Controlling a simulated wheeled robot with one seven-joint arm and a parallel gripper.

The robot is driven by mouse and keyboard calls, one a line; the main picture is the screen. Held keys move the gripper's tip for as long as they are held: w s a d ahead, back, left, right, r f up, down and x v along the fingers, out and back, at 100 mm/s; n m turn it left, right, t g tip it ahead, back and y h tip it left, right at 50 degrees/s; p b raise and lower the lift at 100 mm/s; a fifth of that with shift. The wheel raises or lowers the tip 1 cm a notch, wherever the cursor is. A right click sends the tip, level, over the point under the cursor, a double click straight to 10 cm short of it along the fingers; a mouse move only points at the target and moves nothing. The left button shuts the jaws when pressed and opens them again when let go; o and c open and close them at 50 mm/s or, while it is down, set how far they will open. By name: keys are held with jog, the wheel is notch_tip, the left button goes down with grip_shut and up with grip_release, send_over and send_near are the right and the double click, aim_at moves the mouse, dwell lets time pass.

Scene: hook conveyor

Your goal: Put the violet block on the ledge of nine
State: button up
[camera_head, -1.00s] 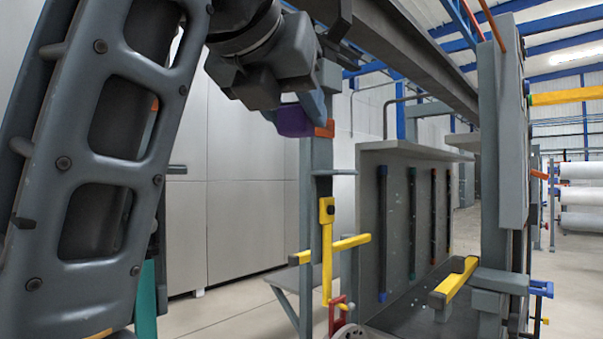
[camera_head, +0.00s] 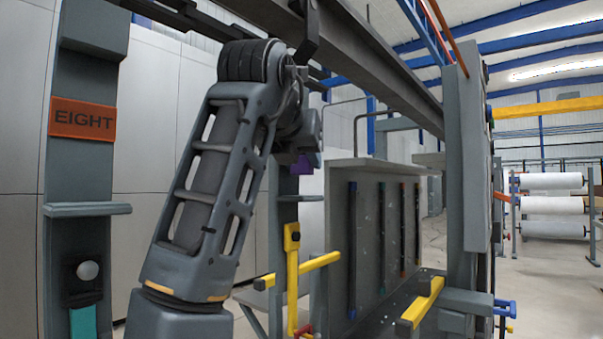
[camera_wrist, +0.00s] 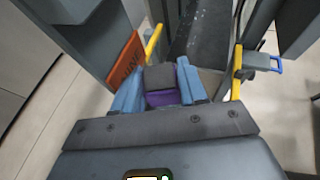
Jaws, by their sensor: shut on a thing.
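The violet block (camera_head: 302,166) shows small below my wrist, in front of a grey post. In the wrist view the violet block (camera_wrist: 162,98) sits between the blue fingers of my gripper (camera_wrist: 160,86), which is shut on it. A dark grey piece covers part of that gap. An orange sign (camera_wrist: 128,62), partly visible and seeming to read NINE, is on the post just left of the fingers. A grey ledge (camera_head: 301,198) sticks out from the post below the block, with a gap between them. I cannot see this ledge clearly in the wrist view.
A nearer post at the left bears an orange EIGHT sign (camera_head: 82,119) and its own bare ledge (camera_head: 88,209). A yellow lever (camera_head: 292,270) and yellow bars stand below and right of the far post. A grey panel (camera_head: 342,240) is to the right. An overhead rail runs above.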

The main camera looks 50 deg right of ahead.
aim_at(300, 173)
jog(key=shift+w+d, duration=0.1)
jog(key=shift+d, duration=0.15)
jog(key=shift+f, duration=0.3)
jog(key=shift+f+b, duration=0.9)
jog(key=shift+f, duration=0.5)
jog(key=shift+f, duration=0.2)
jog(key=o, duration=1.1)
jog(key=shift+r, duration=0.1)
